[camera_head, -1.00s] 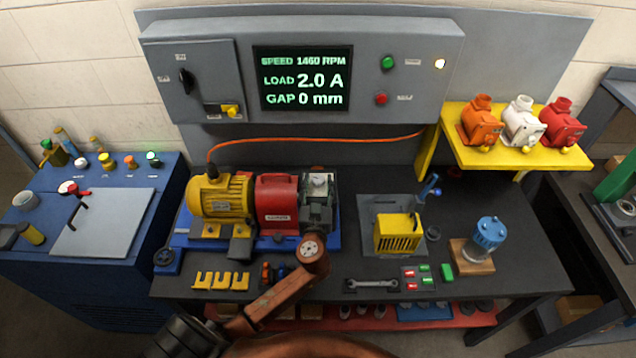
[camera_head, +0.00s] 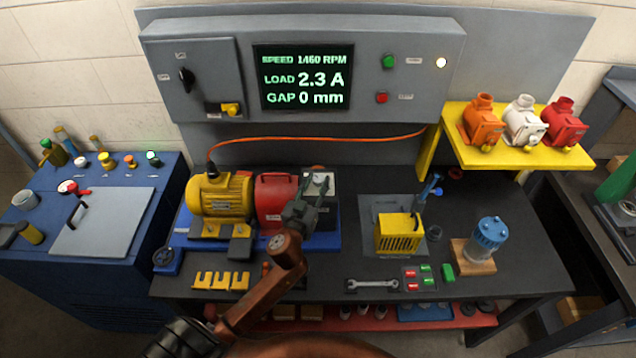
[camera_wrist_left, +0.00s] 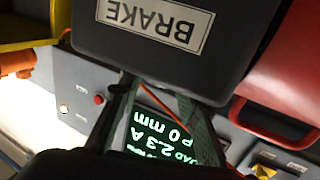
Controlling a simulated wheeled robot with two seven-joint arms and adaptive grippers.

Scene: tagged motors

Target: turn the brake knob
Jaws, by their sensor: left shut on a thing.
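The brake box (camera_head: 325,215) stands at the right end of the motor rig, with a light label on its top. In the left wrist view it is a dark block (camera_wrist_left: 250,25) with an upside-down BRAKE label (camera_wrist_left: 155,22). My left gripper (camera_head: 315,188) reaches over the box's left front part. Its two fingers (camera_wrist_left: 165,92) meet the box's edge in the wrist view. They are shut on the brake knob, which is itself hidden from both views. The wall display (camera_head: 304,78) reads 1460 RPM, 2.3 A and gap 0 mm.
The red coupling housing (camera_head: 273,202) and yellow motor (camera_head: 221,197) stand left of the brake.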

